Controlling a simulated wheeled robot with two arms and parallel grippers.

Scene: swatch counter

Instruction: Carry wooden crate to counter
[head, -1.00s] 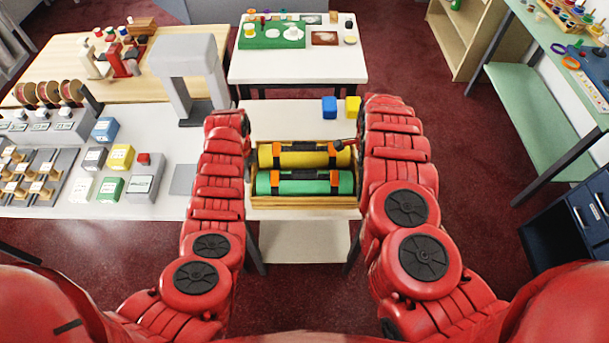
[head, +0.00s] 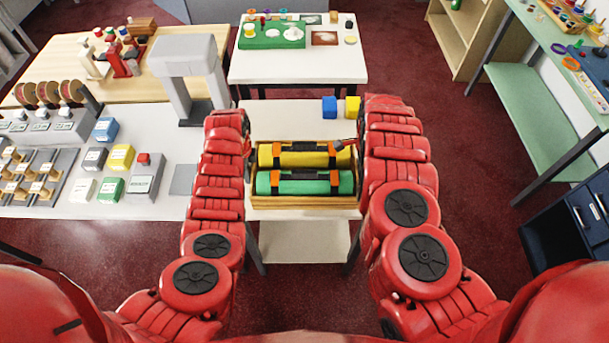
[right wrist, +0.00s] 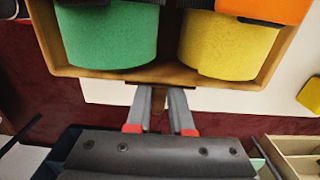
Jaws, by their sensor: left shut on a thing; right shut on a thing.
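The wooden crate (head: 304,201) is between my two arms in the head view, over a small white table. It holds a yellow roll (head: 284,156) and a green roll (head: 284,185), each with black bands and orange parts. My left gripper (head: 248,168) is at the crate's left end, shut on it and mostly hidden by my arm. My right gripper (right wrist: 159,91) is shut on the crate's near wall (right wrist: 190,77) in the right wrist view. I cannot tell whether the crate touches the table.
The small white table (head: 285,116) carries a blue block (head: 329,107) and a yellow block (head: 352,107) behind the crate. A white counter (head: 150,202) with boxes is at the left. Another white table (head: 290,72) stands behind. Red floor is open at right.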

